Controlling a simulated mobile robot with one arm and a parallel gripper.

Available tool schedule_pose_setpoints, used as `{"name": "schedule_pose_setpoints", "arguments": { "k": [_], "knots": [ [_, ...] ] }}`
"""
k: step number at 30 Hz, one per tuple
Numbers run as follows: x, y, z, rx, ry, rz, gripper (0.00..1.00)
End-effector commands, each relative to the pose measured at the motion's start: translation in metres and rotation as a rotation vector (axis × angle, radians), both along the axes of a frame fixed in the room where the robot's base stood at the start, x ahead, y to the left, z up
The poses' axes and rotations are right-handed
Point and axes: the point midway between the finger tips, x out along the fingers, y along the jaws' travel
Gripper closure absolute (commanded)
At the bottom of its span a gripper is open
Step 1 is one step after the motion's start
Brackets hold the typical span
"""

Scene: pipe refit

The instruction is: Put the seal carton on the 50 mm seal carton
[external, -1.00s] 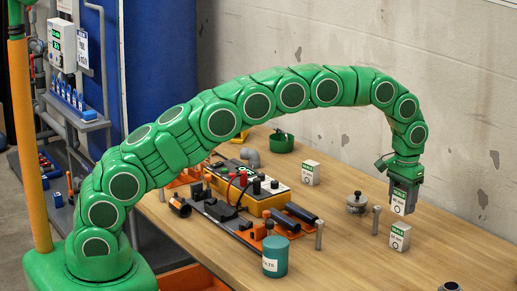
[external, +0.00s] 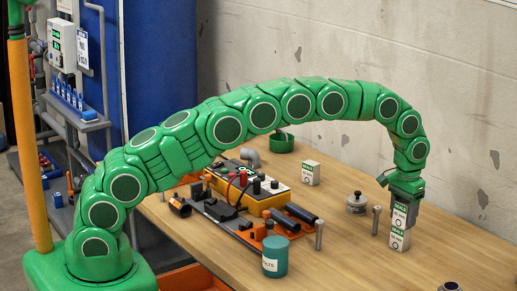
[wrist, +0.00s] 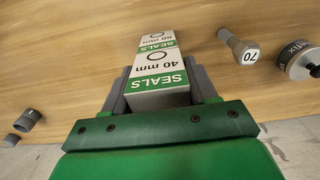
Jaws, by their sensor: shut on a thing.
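My gripper (external: 404,192) points down at the right of the bench in the external view, shut on a white and green seal carton (external: 400,217). In the wrist view this carton (wrist: 157,72) reads "40 mm" and sits between the two grey fingers (wrist: 158,92). The 50 mm seal carton (external: 399,241) stands upright on the bench directly below the held one. It also shows just beyond the held carton in the wrist view (wrist: 155,41), partly hidden. The two cartons look lined up and very close; I cannot tell whether they touch.
A metal fitting (external: 356,204) and a grey post (external: 376,220) stand close to the left of the cartons. Another seal carton (external: 309,173) stands farther back. A teal can (external: 275,257) and an orange-yellow case (external: 262,198) are left.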

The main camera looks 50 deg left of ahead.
Motion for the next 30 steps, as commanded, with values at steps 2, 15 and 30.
{"name": "schedule_pose_setpoints", "arguments": {
  "k": [2,15,30],
  "knots": [
    [0.0,0.0,-0.002,0.0,0.0,0.0,0.73],
    [0.0,0.0,-0.001,0.0,0.0,0.0,0.17],
    [0.001,0.001,0.066,-0.001,-0.003,0.002,0.17]
  ]
}}
